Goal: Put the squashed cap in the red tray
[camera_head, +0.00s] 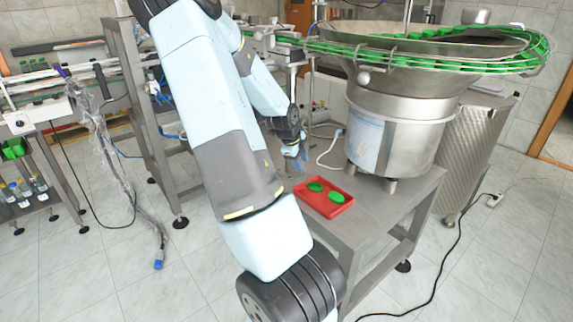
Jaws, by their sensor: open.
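The red tray (312,203) sits on the metal table beside the foot of the bowl feeder. Two green caps lie in it, one at the back left (315,186) and one at the front right (337,198). They look like flat ovals at this size, and I cannot tell whether either is squashed. My gripper (303,160) is open, behind and above the tray, near the table's back left edge. It is small in view and partly hidden by my arm. I see no cap between its fingers.
The steel bowl feeder (402,128) stands on the table (385,215) right of the tray, with green caps along its rim track (440,62). A conveyor frame (135,110) stands at left. The table's front left part is partly hidden by my arm. A black cable (455,250) lies on the floor.

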